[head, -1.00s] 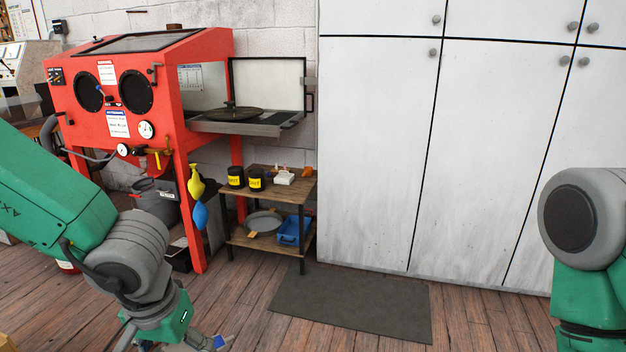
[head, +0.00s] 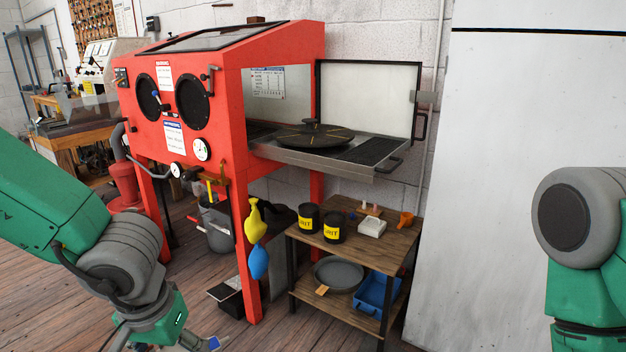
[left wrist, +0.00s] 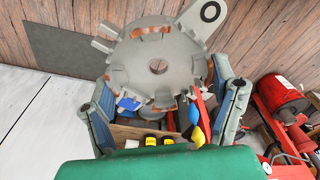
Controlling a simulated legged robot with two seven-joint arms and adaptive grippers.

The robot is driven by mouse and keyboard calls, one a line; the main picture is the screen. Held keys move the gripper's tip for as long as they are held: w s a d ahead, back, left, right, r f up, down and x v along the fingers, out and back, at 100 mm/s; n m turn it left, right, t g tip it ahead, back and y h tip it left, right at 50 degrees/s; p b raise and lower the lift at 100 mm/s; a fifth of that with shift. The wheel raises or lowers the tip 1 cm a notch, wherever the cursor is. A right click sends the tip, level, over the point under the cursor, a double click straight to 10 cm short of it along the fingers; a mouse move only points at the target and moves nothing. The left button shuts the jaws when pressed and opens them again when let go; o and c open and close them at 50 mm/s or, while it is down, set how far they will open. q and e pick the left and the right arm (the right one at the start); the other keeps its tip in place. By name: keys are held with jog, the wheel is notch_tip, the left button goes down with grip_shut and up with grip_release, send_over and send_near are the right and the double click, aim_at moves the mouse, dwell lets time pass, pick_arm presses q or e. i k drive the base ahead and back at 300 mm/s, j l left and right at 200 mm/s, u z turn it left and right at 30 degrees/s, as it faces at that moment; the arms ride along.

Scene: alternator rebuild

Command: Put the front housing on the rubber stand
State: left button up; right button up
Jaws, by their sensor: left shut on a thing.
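The front housing (left wrist: 160,62) is a grey, round metal part with a centre hole, notched rim and a lug with a dark hole. It fills the middle of the left wrist view. My left gripper (left wrist: 166,100) is shut on it, one finger at each side. In the head view my left gripper shows only partly at the bottom edge, and the housing is out of frame. A dark round disc with a raised centre (head: 315,135) lies on the cabinet's pulled-out tray, apart from the gripper; I cannot tell surely whether it is the rubber stand. My right gripper is out of view.
The red blast cabinet (head: 285,80) has its side door (head: 365,95) open above the grated tray (head: 300,160). Below stands a wooden shelf (head: 375,240) with black pots, a white box and a blue bin. A white locker (head: 520,120) is at right.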

aim_at(310, 120)
jog(key=i+j+u, duration=0.2)
jog(key=i+u, duration=0.2)
jog(key=i, duration=0.25)
jog(key=i+u, duration=0.45)
jog(key=i, duration=0.15)
jog(key=i+l+u, duration=0.15)
jog(key=i+u, duration=0.25)
jog(key=i, duration=0.25)
jog(key=i+z, duration=0.15)
jog(key=z, duration=0.3)
jog(key=i+z, duration=0.15)
jog(key=z, duration=0.25)
jog(key=i+j+z, duration=0.1)
jog(key=z, duration=0.35)
